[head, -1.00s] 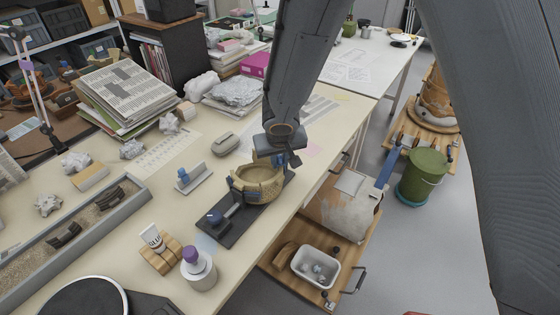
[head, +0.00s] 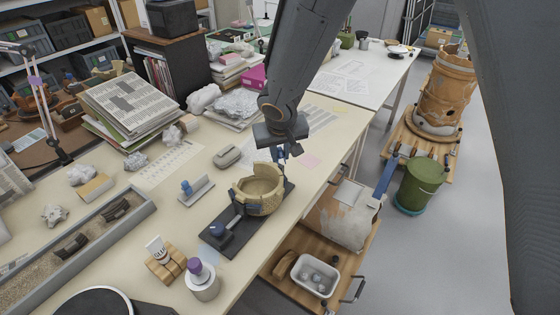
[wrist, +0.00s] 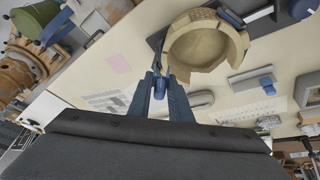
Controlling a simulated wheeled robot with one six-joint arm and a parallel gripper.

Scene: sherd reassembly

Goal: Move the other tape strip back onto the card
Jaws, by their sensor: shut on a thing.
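My gripper (head: 291,153) is just beyond the tan pot's far rim, above the table. In the wrist view my gripper (wrist: 161,84) is shut on a small blue tape strip (wrist: 159,90), mostly hidden between the fingers. The tan pot (head: 261,187) has a gap in its rim and sits on a dark stand (head: 235,230). A blue piece (wrist: 231,17) shows at the pot's edge in the wrist view; I cannot tell whether it is tape or part of the stand. I cannot tell which flat sheet is the card; a pink one (head: 311,160) lies beyond the pot.
A pale holder with a blue piece (head: 194,190) and a grey rounded object (head: 227,156) stand left of the pot. The table's edge runs close along the right.

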